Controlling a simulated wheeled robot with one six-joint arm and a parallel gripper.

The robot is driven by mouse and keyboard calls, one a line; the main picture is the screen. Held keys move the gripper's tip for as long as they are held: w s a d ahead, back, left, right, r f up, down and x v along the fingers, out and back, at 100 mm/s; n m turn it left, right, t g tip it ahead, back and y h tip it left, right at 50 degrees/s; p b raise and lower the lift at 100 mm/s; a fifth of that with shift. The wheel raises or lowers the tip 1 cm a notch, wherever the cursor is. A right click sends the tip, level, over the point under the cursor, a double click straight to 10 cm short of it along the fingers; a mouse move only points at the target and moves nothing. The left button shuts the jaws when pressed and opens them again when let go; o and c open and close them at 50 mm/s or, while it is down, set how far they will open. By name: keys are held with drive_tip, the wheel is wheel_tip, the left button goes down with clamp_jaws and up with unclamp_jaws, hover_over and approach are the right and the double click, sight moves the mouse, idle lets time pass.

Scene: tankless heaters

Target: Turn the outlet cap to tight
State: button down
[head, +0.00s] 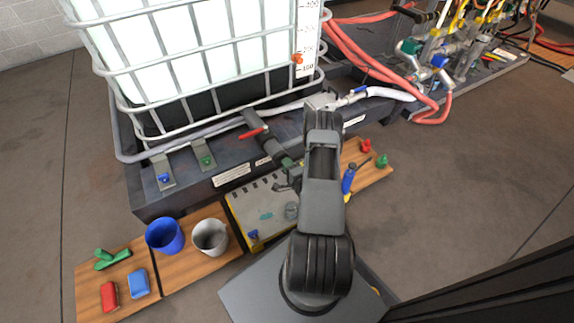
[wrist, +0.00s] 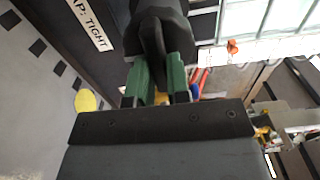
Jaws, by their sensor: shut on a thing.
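The outlet cap is a black, ribbed cap (wrist: 158,22) with a thin fin, seen at the top middle of the wrist view. My gripper (wrist: 163,70) is shut on this fin, with one green finger pad on each side. In the head view, my gripper (head: 285,184) is at the front end of the outlet pipe, below the valve with the red handle (head: 254,132). My arm and gripper hide most of the cap there. A label ending in "TIGHT" (wrist: 90,22) is beside the cap in the wrist view.
The caged white tank (head: 200,50) stands on a dark base behind the outlet. A blue cup (head: 165,236) and a grey cup (head: 210,237) stand on wooden boards at front left. A blue-handled tool (head: 348,178) lies right of my arm. Open floor lies at right.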

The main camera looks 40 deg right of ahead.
drive_tip(key=c, duration=1.1)
unclamp_jaws()
drive_tip(key=shift+a, duration=0.1)
drive_tip(key=shift+s, duration=0.15)
drive_tip(key=s+p, duration=0.1)
drive_tip(key=s, duration=0.3)
drive_tip(key=s+a+p, duration=0.1)
drive_tip(key=s, duration=0.4)
drive_tip(key=s+a+p, duration=0.1)
drive_tip(key=s, duration=0.3)
drive_tip(key=shift+s+p, duration=0.2)
drive_tip(key=shift+p, duration=0.1)
drive_tip(key=shift+d, duration=0.1)
